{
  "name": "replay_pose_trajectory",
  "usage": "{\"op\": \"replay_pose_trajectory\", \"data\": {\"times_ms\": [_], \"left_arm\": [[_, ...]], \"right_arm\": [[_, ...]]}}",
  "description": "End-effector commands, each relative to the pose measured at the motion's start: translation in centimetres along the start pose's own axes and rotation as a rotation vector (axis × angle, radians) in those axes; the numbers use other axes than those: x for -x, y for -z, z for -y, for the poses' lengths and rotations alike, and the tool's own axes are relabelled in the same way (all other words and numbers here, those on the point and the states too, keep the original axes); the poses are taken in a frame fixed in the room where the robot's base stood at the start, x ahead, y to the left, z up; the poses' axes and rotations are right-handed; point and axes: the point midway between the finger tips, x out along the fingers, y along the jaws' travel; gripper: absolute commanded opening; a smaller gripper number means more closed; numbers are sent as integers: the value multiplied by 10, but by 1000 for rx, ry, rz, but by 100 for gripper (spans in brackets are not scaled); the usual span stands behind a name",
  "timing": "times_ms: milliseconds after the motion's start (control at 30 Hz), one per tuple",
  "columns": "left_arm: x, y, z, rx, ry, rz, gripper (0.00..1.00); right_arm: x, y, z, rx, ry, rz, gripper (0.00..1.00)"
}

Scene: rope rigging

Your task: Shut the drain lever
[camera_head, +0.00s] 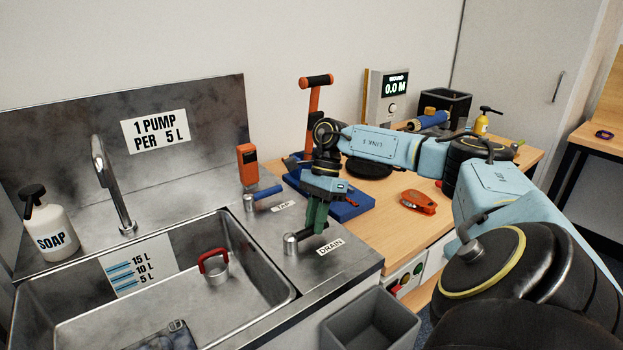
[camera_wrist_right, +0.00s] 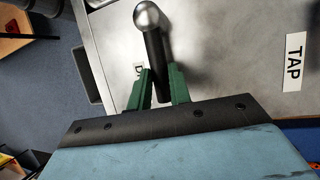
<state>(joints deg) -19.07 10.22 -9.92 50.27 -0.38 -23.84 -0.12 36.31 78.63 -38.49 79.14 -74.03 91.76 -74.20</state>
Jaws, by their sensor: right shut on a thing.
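The drain lever (camera_head: 291,243) stands on the steel counter right of the sink, beside the DRAIN label (camera_head: 330,246). It has a round metal pivot and a dark handle pointing right. My right gripper (camera_head: 316,220) comes down from above with its green fingers on the handle. In the right wrist view the lever (camera_wrist_right: 152,40) runs from its ball-shaped metal pivot down between the green fingers (camera_wrist_right: 160,88), which are shut on it. My left gripper is out of view.
The blue-handled tap lever (camera_head: 264,193) is just behind, near the TAP label (camera_head: 282,206). The sink (camera_head: 190,262) lies left, holding a red-handled cup (camera_head: 214,264). A blue tray (camera_head: 345,208) and orange tool (camera_head: 418,201) are right. A grey bin (camera_head: 370,322) stands below the counter.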

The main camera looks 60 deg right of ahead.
Motion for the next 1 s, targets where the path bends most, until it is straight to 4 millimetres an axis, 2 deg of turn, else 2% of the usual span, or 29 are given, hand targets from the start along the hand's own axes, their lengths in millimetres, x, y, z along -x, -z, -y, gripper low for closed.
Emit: {"op": "replay_pose_trajectory", "data": {"times_ms": [133, 167, 333, 667, 767, 1000], "left_arm": [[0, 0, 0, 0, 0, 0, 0], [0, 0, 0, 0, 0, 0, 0], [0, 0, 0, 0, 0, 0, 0], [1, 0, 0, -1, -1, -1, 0], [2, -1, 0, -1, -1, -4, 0], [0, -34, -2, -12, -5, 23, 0]], "right_arm": [[0, 0, 0, 3, 1, -3, 0], [0, 0, 1, 3, 2, -3, 21], [0, 0, 1, 2, 2, -3, 41], [4, 0, 1, 0, 2, -2, 41], [15, -1, 1, 1, 4, -1, 41], [68, -2, 1, 0, 7, 1, 41]]}}
